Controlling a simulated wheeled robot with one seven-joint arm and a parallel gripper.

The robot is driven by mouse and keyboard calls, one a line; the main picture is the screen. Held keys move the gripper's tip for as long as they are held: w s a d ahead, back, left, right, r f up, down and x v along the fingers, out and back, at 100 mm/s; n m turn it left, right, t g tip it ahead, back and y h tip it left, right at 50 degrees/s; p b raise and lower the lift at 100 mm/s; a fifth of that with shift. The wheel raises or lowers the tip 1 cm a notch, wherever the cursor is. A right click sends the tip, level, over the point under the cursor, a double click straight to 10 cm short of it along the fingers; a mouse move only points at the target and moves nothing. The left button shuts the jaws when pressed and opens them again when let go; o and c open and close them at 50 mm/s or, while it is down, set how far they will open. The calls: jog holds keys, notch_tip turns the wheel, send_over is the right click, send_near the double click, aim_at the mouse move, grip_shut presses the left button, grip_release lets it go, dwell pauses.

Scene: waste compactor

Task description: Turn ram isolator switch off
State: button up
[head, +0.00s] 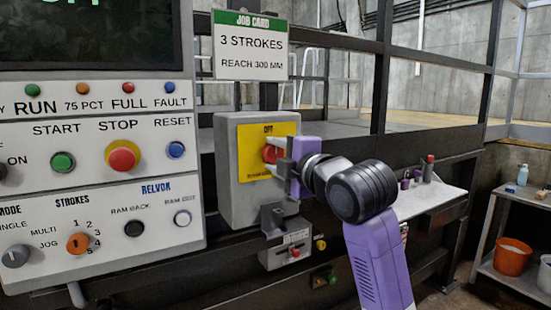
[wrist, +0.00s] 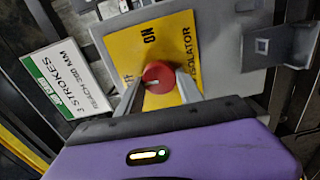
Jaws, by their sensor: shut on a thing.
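The isolator switch is a red round knob (head: 270,154) on a yellow plate (head: 252,172), fixed to a grey box (head: 229,150). In the head view OFF stands at the plate's top. In the wrist view the knob (wrist: 158,75) lies between the grey fingers of my gripper (wrist: 159,86), with ON above it, OFF to its left and ISOLATOR to its right. A small pale mark on the knob seems to lie on its OFF side, but its exact direction is hard to tell. My gripper (head: 277,152) is shut on the knob and hides part of the plate.
A control panel (head: 100,178) with several buttons and selectors stands left of the box. A job card (head: 250,45) hangs above it. A grey bracket and small box (head: 287,252) sit below. Dark rails and a shelf (head: 430,198) lie to the right.

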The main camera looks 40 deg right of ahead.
jog(key=shift+n, duration=0.3)
jog(key=o, duration=1.3)
jog(key=shift+o, duration=0.2)
jog(key=b+v, duration=0.1)
jog(key=v, duration=0.7)
jog(key=shift+w, duration=0.1)
